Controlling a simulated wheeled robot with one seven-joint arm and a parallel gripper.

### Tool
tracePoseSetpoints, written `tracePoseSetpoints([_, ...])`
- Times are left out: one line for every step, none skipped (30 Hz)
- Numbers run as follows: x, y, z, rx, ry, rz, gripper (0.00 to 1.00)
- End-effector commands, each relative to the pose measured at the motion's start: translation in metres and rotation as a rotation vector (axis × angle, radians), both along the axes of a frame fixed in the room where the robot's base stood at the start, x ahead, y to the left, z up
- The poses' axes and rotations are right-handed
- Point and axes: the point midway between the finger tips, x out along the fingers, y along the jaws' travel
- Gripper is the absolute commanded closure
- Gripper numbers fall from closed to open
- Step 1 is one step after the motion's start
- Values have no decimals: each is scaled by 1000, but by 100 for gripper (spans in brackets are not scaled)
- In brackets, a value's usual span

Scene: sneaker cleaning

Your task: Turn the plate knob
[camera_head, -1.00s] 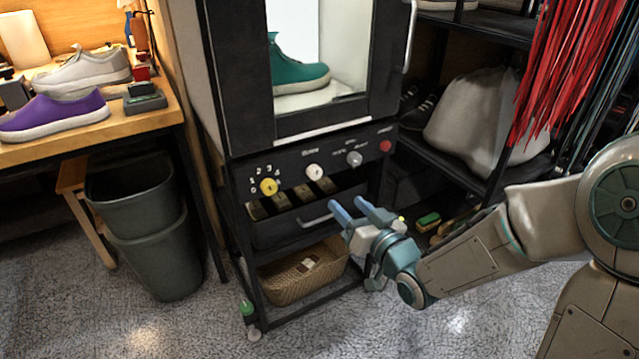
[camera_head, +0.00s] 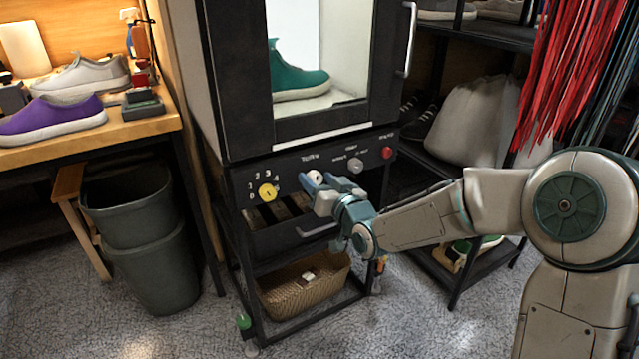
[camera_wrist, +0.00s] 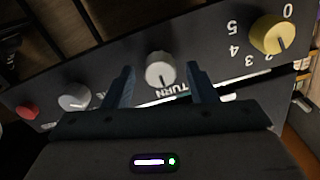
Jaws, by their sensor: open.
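The white knob (camera_wrist: 159,68) under the TURN lettering sits on the black control panel of the cabinet. In the head view the white knob (camera_head: 315,176) is partly covered by my fingers. My gripper (camera_head: 317,181) is open in front of the panel. In the wrist view my gripper's two fingers (camera_wrist: 160,72) stand on either side of the white knob, with visible gaps. I cannot tell whether the fingertips reach past its face. A dark pointer line shows on the knob.
A yellow numbered knob (camera_head: 267,193) is left of the white one; a grey knob (camera_head: 355,165) and a red button (camera_head: 387,152) are to the right. A drawer handle (camera_head: 316,229) lies below. A green shoe (camera_head: 297,78) stands inside the cabinet.

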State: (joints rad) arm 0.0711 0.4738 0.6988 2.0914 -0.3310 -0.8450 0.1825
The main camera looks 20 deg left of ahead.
Motion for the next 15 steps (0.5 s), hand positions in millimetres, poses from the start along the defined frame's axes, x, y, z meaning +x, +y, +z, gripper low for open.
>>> tracePoseSetpoints([0, 0, 0, 0, 0, 0, 48])
tracePoseSetpoints([0, 0, 0, 0, 0, 0, 48])
tracePoseSetpoints([0, 0, 0, 0, 0, 0, 48])
tracePoseSetpoints([0, 0, 0, 0, 0, 0, 48])
tracePoseSetpoints([0, 0, 0, 0, 0, 0, 48])
tracePoseSetpoints([0, 0, 0, 0, 0, 0, 57])
tracePoseSetpoints([0, 0, 0, 0, 0, 0, 65])
tracePoseSetpoints([0, 0, 0, 0, 0, 0, 73])
tracePoseSetpoints([0, 0, 0, 0, 0, 0, 85])
tracePoseSetpoints([0, 0, 0, 0, 0, 0, 93])
tracePoseSetpoints([0, 0, 0, 0, 0, 1, 93])
tracePoseSetpoints([0, 0, 0, 0, 0, 1, 93])
tracePoseSetpoints([0, 0, 0, 0, 0, 1, 93])
tracePoseSetpoints([0, 0, 0, 0, 0, 0, 93])
tracePoseSetpoints([0, 0, 0, 1, 1, 0, 93])
